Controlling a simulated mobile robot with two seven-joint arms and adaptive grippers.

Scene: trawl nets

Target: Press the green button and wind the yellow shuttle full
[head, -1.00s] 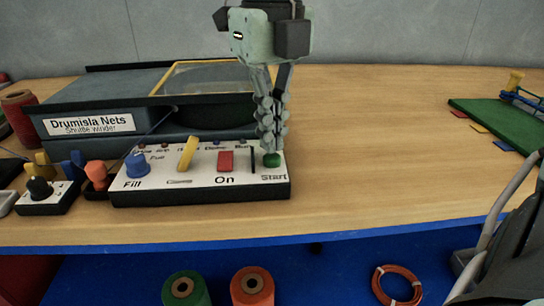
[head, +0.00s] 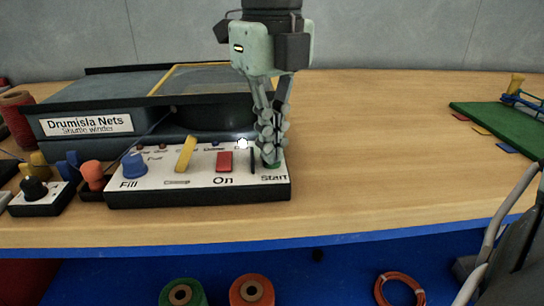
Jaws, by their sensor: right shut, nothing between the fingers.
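The green button (head: 274,165) sits above the word Start at the right end of the white control panel (head: 200,187). My right gripper (head: 270,158) points down with its fingers shut and empty, tips at the button and partly hiding it. The panel also has a blue Fill knob (head: 134,164), a yellow lever (head: 186,154) and a red On switch (head: 225,161). A white lamp (head: 242,143) glows on its top row. Behind is the shuttle winder (head: 130,118) with a yellow-framed cover. I cannot make out a yellow shuttle for certain. My left gripper is out of view.
A small box with a black knob (head: 34,187) and orange (head: 92,175) and yellow pieces (head: 38,163) crowd the left. A green board (head: 490,123) lies at right. The table between is clear. Spools and an orange coil (head: 400,288) are below the front edge.

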